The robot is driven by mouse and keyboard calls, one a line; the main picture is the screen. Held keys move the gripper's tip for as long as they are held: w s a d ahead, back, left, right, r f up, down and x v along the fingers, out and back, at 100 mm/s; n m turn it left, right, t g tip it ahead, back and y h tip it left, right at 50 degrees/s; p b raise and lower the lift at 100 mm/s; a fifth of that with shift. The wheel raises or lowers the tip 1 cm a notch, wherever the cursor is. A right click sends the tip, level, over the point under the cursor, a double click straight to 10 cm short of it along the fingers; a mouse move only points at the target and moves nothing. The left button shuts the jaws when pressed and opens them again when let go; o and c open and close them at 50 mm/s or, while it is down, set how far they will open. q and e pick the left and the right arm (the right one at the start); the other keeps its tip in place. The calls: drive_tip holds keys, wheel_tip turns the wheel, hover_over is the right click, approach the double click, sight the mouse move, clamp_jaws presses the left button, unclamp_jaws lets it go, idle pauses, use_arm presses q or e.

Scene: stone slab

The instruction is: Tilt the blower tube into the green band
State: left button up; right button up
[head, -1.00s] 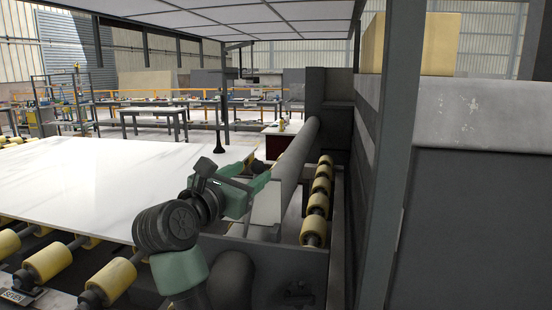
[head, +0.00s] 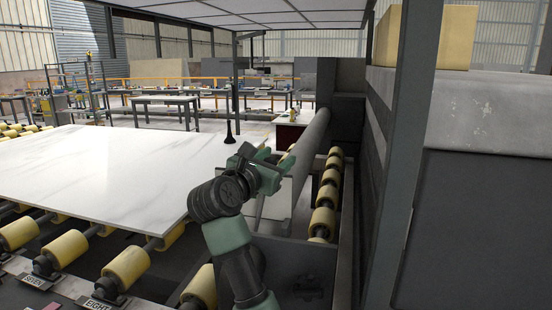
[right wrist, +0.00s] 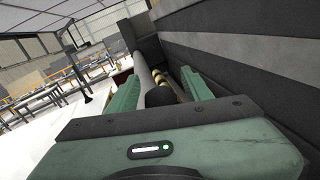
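The blower tube (head: 311,138) is a long grey pipe running away from me beside the rollers on the right of the head view. In the right wrist view the tube (right wrist: 143,70) shows beyond the palm, with a dark rounded end (right wrist: 160,97) nearest me. My right gripper (head: 282,157) is at the near end of the tube. In the right wrist view its two green fingers (right wrist: 160,76) are apart, with the tube end appearing between them. I cannot tell whether they touch it. No green band or gauge can be made out. My left gripper is not in view.
A white stone slab (head: 110,170) lies on yellow rollers (head: 124,265) to the left. A grey post (head: 400,150) and machine housing stand close on the right. More yellow rollers (head: 324,195) line the channel beside the tube. Work tables stand at the back.

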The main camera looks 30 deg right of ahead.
clamp_jaws()
idle(1.2)
